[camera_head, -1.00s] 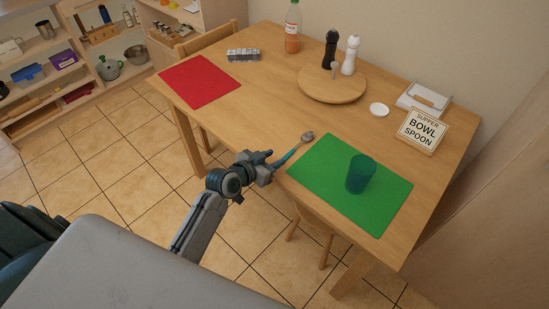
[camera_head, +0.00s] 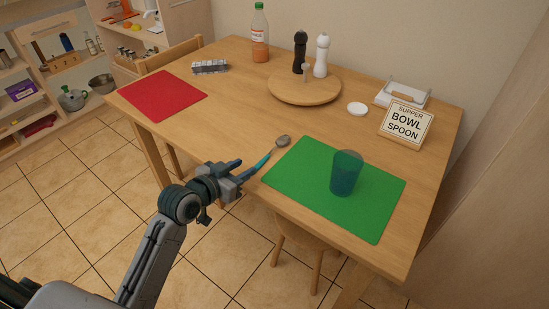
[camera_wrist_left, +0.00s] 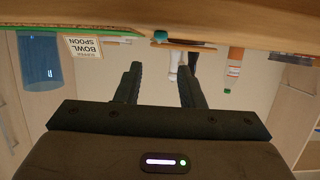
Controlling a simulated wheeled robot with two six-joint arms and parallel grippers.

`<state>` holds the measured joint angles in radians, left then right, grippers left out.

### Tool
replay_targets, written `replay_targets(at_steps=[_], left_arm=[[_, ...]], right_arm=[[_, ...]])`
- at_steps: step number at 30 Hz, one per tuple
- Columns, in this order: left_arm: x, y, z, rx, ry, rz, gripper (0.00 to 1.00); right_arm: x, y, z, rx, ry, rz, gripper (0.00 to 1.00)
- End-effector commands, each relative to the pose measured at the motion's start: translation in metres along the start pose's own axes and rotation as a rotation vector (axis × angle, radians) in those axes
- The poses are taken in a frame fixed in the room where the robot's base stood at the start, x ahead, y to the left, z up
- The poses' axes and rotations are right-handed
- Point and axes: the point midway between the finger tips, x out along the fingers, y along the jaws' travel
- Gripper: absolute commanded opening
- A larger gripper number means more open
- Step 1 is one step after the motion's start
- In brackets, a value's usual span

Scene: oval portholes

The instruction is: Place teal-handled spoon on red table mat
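The teal-handled spoon (camera_head: 262,162) lies at the table's near edge, just left of the green mat, with its grey bowl pointing away from me. My left gripper (camera_head: 238,172) is at the near end of the spoon's handle, by the table edge. In the left wrist view my left gripper (camera_wrist_left: 160,82) has its fingers apart with nothing between them. A small teal end, seemingly the handle (camera_wrist_left: 160,36), shows ahead of the gap at the table edge. The red table mat (camera_head: 163,95) lies bare at the table's far left. My right gripper is not in view.
A green mat (camera_head: 300,195) with a teal cup (camera_head: 346,174) is right of the spoon. A round board (camera_head: 304,90) with two mills, a bottle (camera_head: 260,35), a sign (camera_head: 405,124) and a grey item (camera_head: 210,67) stand farther back. The wood between spoon and red mat is clear.

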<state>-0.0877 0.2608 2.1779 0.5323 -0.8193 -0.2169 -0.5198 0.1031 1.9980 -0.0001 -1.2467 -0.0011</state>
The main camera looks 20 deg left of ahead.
Motion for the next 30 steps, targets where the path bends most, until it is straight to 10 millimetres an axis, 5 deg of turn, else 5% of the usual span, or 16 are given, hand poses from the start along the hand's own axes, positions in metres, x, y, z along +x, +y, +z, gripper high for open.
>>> replay_targets(at_steps=[8,30], left_arm=[[0.024,0.001,-0.001,-0.005,0.006,0.0,0.35],[0.106,0.001,0.0,0.0,0.003,0.0,0.35]], right_arm=[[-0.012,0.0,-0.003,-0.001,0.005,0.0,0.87],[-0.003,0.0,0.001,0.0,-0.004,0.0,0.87]])
